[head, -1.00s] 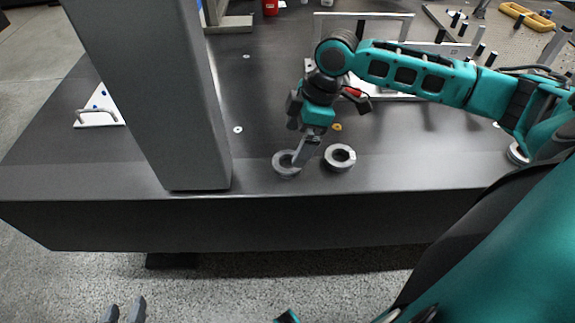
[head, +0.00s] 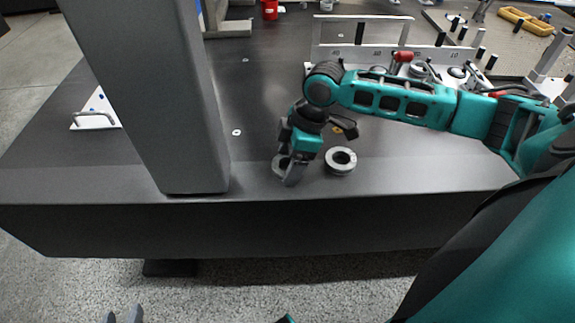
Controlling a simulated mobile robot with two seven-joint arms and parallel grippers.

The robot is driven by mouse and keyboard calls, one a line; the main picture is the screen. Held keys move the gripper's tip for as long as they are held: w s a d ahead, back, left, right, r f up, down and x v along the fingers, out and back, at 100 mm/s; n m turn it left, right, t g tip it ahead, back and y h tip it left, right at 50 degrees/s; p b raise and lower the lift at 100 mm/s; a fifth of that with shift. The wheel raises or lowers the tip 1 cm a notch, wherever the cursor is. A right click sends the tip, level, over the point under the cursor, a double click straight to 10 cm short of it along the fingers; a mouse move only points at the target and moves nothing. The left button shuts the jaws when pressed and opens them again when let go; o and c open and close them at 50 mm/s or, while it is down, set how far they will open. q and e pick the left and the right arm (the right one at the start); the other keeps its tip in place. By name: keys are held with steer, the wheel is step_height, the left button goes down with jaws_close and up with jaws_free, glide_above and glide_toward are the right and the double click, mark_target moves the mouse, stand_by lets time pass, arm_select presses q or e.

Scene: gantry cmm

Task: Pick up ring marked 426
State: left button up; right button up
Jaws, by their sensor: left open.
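The right ring (head: 341,160) lies just to the right, clear of the gripper. No number is readable on either ring, so I cannot tell which is 426. My left gripper (head: 123,316) shows only its fingertips at the bottom left edge, open and empty, in front of the table.
A thick grey column (head: 160,100) stands on the table left of the rings. A white plate with a handle (head: 95,118) lies beyond it on the left. A metal fixture (head: 335,55) stands behind my right arm. The table (head: 420,165) is clear right of the rings.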

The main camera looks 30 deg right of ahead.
steer(key=c, duration=1)
steer(key=shift+o, duration=0.2)
steer(key=shift+r, duration=0.1)
